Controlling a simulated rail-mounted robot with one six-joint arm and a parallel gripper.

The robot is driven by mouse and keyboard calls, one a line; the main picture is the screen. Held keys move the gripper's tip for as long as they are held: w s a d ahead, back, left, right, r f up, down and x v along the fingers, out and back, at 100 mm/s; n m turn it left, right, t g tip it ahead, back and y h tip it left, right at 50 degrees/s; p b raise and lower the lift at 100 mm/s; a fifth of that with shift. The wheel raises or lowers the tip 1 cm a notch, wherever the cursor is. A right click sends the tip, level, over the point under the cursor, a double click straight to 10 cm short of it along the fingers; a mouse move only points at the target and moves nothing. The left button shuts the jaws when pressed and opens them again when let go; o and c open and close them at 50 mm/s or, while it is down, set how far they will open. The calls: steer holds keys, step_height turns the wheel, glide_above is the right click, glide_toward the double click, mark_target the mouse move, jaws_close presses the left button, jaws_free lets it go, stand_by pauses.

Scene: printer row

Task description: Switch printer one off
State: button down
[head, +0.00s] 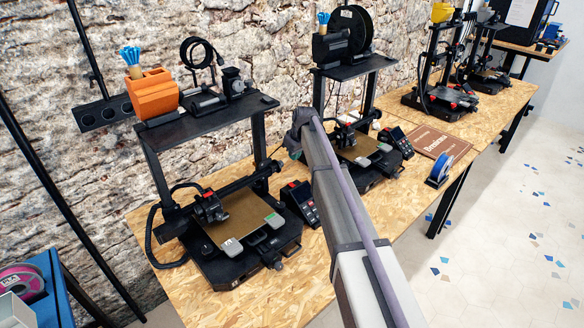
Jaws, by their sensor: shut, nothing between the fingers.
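Several black printers stand in a row on a wooden bench, and no number can be read on any. The nearest printer (240,235) has a tan bed, a small control box (300,203) at its right and a shelf above. The second printer (362,150) stands behind it, partly hidden by my arm, with its own control box (397,141) at its right. My gripper (293,150) is at the far end of my arm, between these two printers in the picture. It is shut and empty, its fingertips hardly visible. No power switch can be made out.
The bench (190,290) is bare in front of the nearest printer. An orange holder (153,94) stands on the nearest shelf. A stone wall (60,140) runs behind.

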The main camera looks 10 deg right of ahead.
mark_target(290, 185)
steer(key=b+x, duration=0.8)
steer(key=s+b+x, duration=0.1)
steer(key=b+x, duration=0.3)
steer(key=x, duration=0.1)
steer(key=shift+d+f, duration=0.3)
steer(key=shift+d, duration=0.05)
steer(key=shift+s, duration=0.1)
steer(key=shift+a+f+b, duration=0.1)
steer(key=shift+f+b, duration=0.45)
steer(key=shift+b, duration=0.15)
steer(key=shift+r, duration=0.3)
steer(key=shift+s+d, duration=0.25)
steer(key=shift+s, duration=0.35)
